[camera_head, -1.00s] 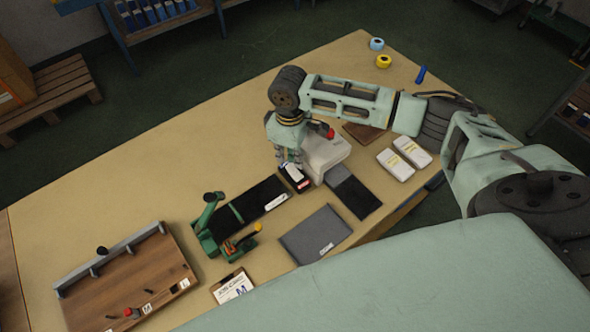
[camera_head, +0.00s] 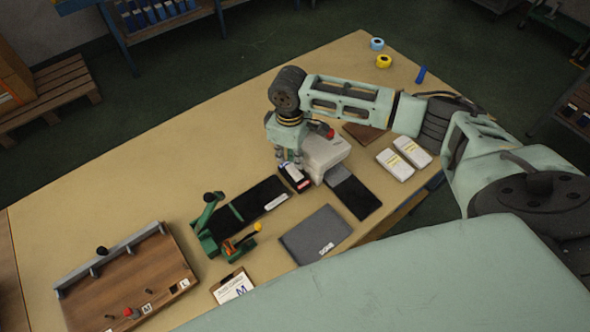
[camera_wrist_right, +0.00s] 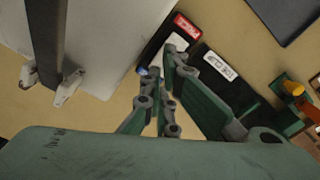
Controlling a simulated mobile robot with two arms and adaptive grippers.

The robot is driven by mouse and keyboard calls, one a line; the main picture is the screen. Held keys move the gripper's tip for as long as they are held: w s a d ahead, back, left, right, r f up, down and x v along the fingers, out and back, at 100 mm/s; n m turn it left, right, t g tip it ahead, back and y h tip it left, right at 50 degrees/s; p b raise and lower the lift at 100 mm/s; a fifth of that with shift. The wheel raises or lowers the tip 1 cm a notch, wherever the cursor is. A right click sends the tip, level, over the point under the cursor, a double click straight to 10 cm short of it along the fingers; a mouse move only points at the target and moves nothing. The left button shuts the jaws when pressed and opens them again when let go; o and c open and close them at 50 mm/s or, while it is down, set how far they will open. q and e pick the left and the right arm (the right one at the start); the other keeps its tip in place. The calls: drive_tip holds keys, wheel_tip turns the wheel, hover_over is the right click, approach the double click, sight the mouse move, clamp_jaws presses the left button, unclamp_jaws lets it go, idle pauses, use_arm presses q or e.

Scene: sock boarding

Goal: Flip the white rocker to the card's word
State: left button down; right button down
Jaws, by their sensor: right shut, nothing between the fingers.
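The small black switch box (camera_head: 303,183) with a red label stands on the table beside a pale machine. Its white rocker (camera_head: 291,170) shows on top, partly behind my right gripper (camera_head: 289,158). In the right wrist view the red label (camera_wrist_right: 187,26) is clear, while the fingers (camera_wrist_right: 172,72) cover part of the box. My right gripper is shut and empty, pointing down just over the rocker; contact cannot be told. My left gripper is out of view.
The pale machine (camera_head: 325,152) with a red button stands close to the right of my gripper. A black mat (camera_head: 262,199) and green clamp (camera_head: 207,229) lie left. A grey mat (camera_head: 312,236) is in front, a wooden board (camera_head: 130,285) far left. The back-left table is clear.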

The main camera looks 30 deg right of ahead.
sight(291, 167)
drive_tip(key=shift+f+b, duration=0.5)
drive_tip(key=shift+f, duration=0.9)
idle(0.4)
drive_tip(key=shift+s, duration=0.1)
wheel_tip(291, 167, up, 2)
drive_tip(key=shift+p, duration=1.25)
wheel_tip(291, 167, up, 5)
drive_tip(key=p, duration=0.6)
drive_tip(key=shift+r, duration=0.1)
